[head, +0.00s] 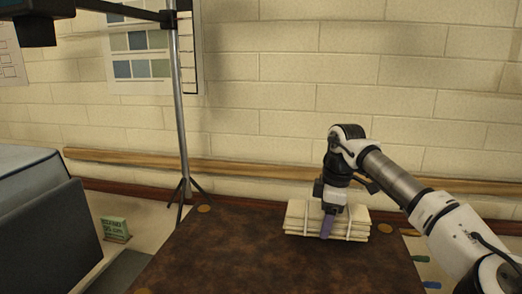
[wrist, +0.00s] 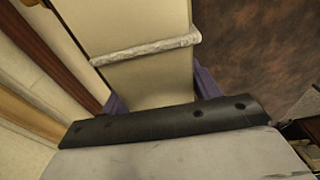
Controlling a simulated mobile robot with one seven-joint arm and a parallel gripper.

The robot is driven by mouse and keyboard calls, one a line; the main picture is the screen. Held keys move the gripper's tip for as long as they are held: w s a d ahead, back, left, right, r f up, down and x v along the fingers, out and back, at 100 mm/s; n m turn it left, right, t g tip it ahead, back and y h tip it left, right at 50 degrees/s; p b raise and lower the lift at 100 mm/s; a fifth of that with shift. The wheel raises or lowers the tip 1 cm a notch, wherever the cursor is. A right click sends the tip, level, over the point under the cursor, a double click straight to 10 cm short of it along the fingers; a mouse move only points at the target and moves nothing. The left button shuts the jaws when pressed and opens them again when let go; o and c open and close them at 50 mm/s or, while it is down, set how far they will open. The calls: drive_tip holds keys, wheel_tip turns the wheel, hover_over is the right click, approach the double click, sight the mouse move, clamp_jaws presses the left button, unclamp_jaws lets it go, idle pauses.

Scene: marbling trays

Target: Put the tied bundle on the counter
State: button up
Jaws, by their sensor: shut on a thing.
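The tied bundle (head: 298,217) is a cream stack of flat layers with pale ties around it. It is near the back edge of a brown mottled surface (head: 250,260), which looks like a counter top. My gripper (head: 328,222) comes down from above, its purple fingers shut on the bundle's middle. In the wrist view, the bundle (wrist: 148,84) with a whitish tie fills the space between the purple fingers (wrist: 160,92). The bundle looks roughly level. I cannot tell whether its underside touches the brown surface.
A thin stand (head: 181,110) with splayed feet is at the back left. A small green sign (head: 115,228) and a dark grey panel (head: 50,240) are left. Small coloured items (head: 431,284) lie right. A wooden rail (head: 250,170) runs along the brick wall. The brown surface's front is clear.

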drive_tip(key=r, duration=0.7)
drive_tip(key=r+b, duration=0.1)
drive_tip(key=r, duration=0.3)
drive_tip(key=shift+d, duration=0.25)
drive_tip(key=shift+r+p, duration=0.4)
drive_tip(key=shift+s+r, duration=0.3)
drive_tip(key=shift+s, duration=0.15)
drive_tip(key=shift+w+f, duration=0.1)
